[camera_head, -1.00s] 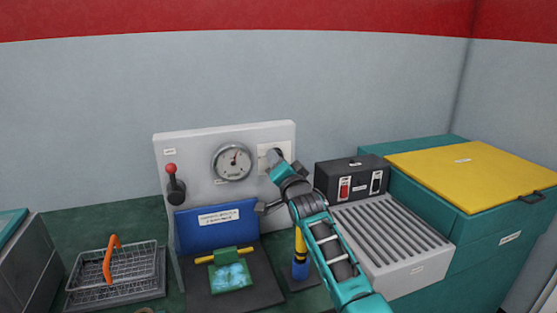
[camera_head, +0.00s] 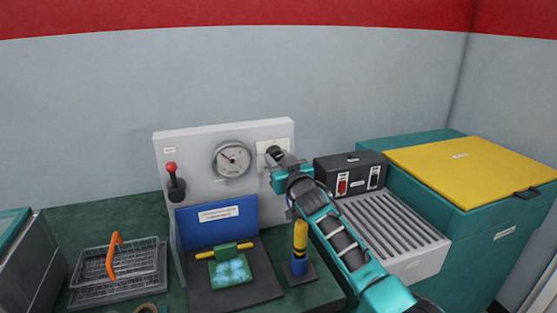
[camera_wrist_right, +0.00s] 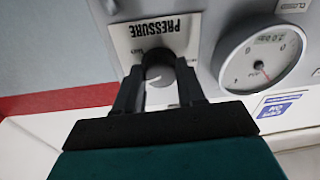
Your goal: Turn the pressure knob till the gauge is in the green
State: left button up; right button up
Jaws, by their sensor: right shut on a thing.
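The black pressure knob (camera_head: 272,152) is on a white plate on the right side of the grey panel. In the right wrist view the knob (camera_wrist_right: 158,66) sits between the two dark fingers of my right gripper (camera_wrist_right: 158,92), which is shut on it. The plate there reads PRESSURE, upside down. The round gauge (camera_head: 232,159) is left of the knob, and its needle points to the upper left. The gauge (camera_wrist_right: 263,60) also shows in the wrist view, upside down. I cannot make out a green band. My left gripper is out of view.
A red-topped lever (camera_head: 174,182) is on the panel's left. Below stand a blue board (camera_head: 216,225), a green press piece (camera_head: 230,272) and a yellow-blue cylinder (camera_head: 300,245). A black switch box (camera_head: 351,174) and a yellow-lidded teal bin (camera_head: 475,170) are right. A wire basket (camera_head: 118,275) is left.

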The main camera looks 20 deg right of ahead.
jog(key=shift+n, duration=1.2)
jog(key=o, duration=1.1)
jog(key=shift+c, duration=0.2)
notch_tip(320, 180, up, 20)
